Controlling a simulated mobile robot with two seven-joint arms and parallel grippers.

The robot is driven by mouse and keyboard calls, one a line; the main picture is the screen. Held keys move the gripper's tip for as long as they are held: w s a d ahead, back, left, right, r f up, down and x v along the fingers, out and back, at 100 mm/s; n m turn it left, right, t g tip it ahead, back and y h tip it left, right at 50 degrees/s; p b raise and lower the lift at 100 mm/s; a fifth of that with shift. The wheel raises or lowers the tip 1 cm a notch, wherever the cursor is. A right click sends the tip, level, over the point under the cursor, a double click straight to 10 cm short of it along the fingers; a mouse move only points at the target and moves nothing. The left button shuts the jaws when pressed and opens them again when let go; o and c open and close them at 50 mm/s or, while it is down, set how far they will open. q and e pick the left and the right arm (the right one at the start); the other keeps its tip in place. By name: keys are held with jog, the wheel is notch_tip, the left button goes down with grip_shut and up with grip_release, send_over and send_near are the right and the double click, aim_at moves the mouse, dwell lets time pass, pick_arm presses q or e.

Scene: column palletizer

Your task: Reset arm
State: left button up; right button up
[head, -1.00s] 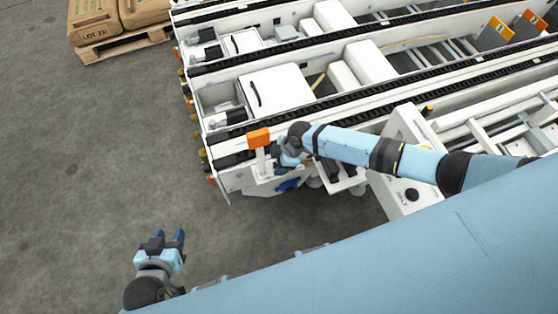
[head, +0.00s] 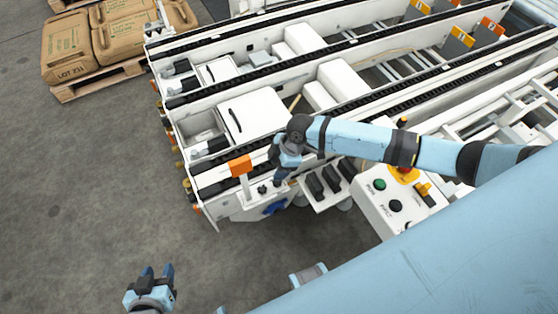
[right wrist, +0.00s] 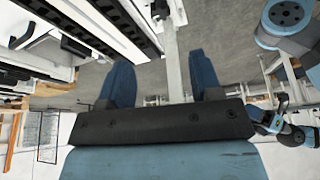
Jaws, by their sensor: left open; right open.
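My left gripper (head: 157,271) is low at the left of the head view, over the grey floor. Its two blue fingers are apart, with nothing between them. My right arm reaches in from the right across the conveyor machine (head: 330,125). My right gripper (head: 281,170) hangs near the machine's front end, close to an orange-topped post (head: 240,166); its fingers are partly hidden by the wrist. In the right wrist view the right gripper (right wrist: 162,80) has its fingers wide apart. A white post shows behind the gap; I cannot tell how near it is.
A control box (head: 395,205) with green and black buttons and a yellow part stands below my right forearm. A small shelf with black items (head: 325,180) is beside the right gripper. Sacks on a pallet (head: 95,85) are at the upper left. The left floor is clear.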

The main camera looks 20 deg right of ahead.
jog(key=shift+d+r, duration=0.25)
jog(key=shift+r, duration=0.35)
pick_arm(q)
jog(key=shift+r, duration=0.25)
pick_arm(e)
jog(key=shift+s+a, duration=0.1)
jog(key=s+a+m+t+y, duration=0.2)
jog(key=s+a+m+t, duration=0.35)
jog(key=s+a, duration=0.3)
jog(key=s+d+r+m+t+h, duration=0.1)
jog(key=s+d+m+t+h, duration=0.3)
jog(key=s+d+m, duration=0.4)
pick_arm(q)
notch_tip(320, 180, up, 12)
jog(key=p, duration=1.3)
jog(key=shift+s+a, duration=0.2)
jog(key=shift+a, duration=0.25)
pick_arm(e)
notch_tip(320, 180, up, 12)
jog(key=shift+s+d+r+t+y, duration=0.15)
jog(key=shift+r+t+y, duration=0.05)
jog(key=shift+t+y, duration=0.15)
